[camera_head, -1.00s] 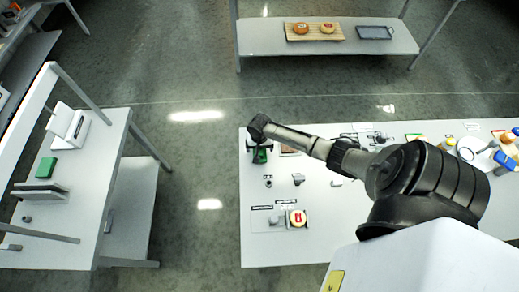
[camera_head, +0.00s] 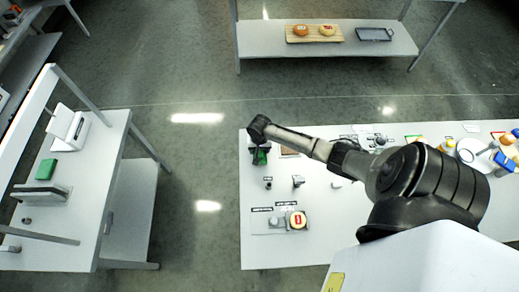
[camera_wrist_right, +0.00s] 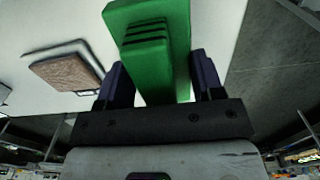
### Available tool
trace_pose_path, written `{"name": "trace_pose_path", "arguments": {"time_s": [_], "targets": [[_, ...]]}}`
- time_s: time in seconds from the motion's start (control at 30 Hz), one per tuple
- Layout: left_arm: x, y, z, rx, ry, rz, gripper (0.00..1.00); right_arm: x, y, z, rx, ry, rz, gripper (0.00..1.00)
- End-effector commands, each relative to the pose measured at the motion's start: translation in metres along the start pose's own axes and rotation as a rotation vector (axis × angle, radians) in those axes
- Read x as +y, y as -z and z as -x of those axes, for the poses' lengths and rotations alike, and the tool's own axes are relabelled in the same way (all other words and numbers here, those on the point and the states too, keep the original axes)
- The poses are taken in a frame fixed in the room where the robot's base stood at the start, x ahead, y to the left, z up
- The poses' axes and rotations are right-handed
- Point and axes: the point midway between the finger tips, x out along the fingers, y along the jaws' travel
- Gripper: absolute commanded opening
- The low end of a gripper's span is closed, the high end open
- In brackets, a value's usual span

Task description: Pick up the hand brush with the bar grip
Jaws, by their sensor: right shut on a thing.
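The hand brush, a green block-shaped piece with several dark slots across it, shows large in the right wrist view (camera_wrist_right: 150,40). Only a small green part of it (camera_head: 261,157) shows in the head view, at the left end of the long white table. My right gripper (camera_head: 257,151) is over it there. In the right wrist view the fingers of the right gripper (camera_wrist_right: 162,82) stand on both sides of the brush and are shut on it. My left gripper is not in view.
A brown flat piece (camera_wrist_right: 67,72) lies beside the brush on the white table (camera_head: 340,225). A shelf with a wooden board (camera_head: 314,38) stands behind, and a side table (camera_head: 85,240) stands left.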

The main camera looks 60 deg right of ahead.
Motion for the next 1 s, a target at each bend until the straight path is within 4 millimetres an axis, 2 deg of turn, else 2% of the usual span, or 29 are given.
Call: {"name": "trace_pose_path", "arguments": {"time_s": [0.17, 0.27, 0.5, 0.7, 1.0], "targets": [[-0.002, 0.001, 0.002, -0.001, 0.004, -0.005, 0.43, -0.001, 0.001, 0.019, 0.002, 0.002, 0.002, 0.33], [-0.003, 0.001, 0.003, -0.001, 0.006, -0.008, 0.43, -0.001, 0.001, 0.039, 0.004, 0.003, 0.001, 0.33], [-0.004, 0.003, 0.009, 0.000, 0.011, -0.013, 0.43, 0.047, -0.021, 0.067, 0.000, -0.003, 0.002, 0.33], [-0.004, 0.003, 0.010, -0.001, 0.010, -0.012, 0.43, 0.077, -0.034, 0.086, 0.000, -0.002, 0.000, 0.33], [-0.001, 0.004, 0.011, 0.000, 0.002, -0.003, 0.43, 0.102, -0.045, 0.103, 0.000, 0.000, 0.000, 0.33]]}}
